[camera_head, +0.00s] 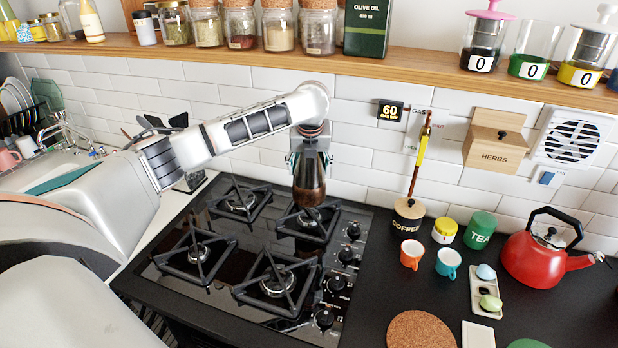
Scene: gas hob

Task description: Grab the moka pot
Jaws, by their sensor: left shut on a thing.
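My left arm reaches in from the left, and its gripper (309,158) points down over the hob's back right burner. It is shut on a dark brown, glossy, upright thing (309,185), which appears to be the moka pot. The fingers and wrist hide its upper part. Its lower end is at the back right burner (309,222); I cannot tell whether it touches the grate. My right gripper is not in view.
The black gas hob (225,268) has several grates and a column of knobs (338,283) on its right. Right of it stand a coffee jar (407,222), two cups (412,254), a tea tin (480,231) and a red kettle (540,262). A shelf (400,70) with jars runs above.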

